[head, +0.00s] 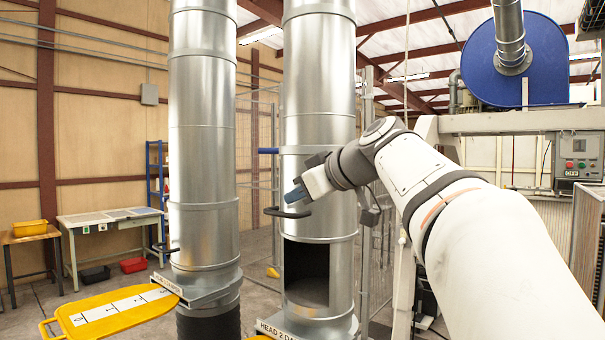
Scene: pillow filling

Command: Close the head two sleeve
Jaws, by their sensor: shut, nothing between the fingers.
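The head two pipe is the tall metal duct in the middle, with a "HEAD 2" plate (282,330) at its base. Its metal sleeve (318,222) sits above a dark rectangular opening (306,272) low in the pipe, which is uncovered. A black curved handle (285,213) sticks out on the sleeve's left side. My gripper (292,197) is shut and empty, with blue at its tips. In the picture it is in front of the pipe just above the handle; whether it touches the handle I cannot tell.
A second metal pipe (203,140) stands at left with its own handle (166,250). A yellow paddle-shaped gate (112,312) reaches out at lower left. A control box (578,158) is at far right.

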